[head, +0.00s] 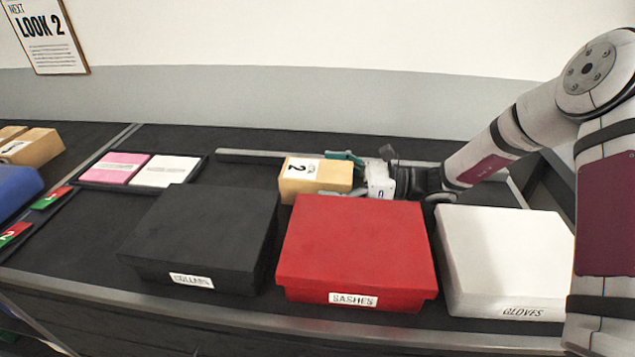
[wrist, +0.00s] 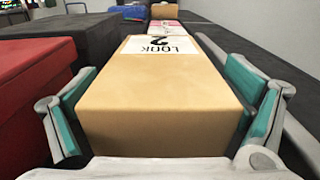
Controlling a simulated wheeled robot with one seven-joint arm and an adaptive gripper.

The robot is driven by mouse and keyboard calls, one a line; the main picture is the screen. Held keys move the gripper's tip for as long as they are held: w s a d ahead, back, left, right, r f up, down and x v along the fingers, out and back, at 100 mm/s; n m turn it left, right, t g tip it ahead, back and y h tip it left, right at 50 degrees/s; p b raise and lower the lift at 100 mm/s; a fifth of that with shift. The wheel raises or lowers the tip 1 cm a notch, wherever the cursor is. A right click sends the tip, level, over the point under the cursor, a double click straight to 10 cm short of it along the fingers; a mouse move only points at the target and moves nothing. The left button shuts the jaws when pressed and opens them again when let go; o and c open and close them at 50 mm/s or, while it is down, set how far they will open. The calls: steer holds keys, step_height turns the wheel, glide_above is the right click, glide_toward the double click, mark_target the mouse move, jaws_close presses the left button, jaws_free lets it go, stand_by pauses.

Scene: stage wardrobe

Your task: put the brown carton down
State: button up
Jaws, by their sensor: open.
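The brown carton (head: 316,180) with a white label marked 2 sits on the dark counter behind the red box in the head view. In the wrist view the carton (wrist: 160,105) fills the middle, its label reading LOOK 2. My gripper (head: 343,176) reaches it from the right. Its teal-padded fingers stand open on both sides of the carton, with a gap showing at each side in the wrist view (wrist: 160,125). The carton's underside and its contact with the counter are hidden.
A black COLLARS box (head: 205,235), a red SASHES box (head: 353,250) and a white GLOVES box (head: 505,258) line the front. A low rail (head: 250,156) runs behind. A tray (head: 205,160) holds a pink and a white pack. Another carton (head: 35,147) is far left.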

steer(key=shift+r, duration=0.15)
steer(key=c, duration=1.5)
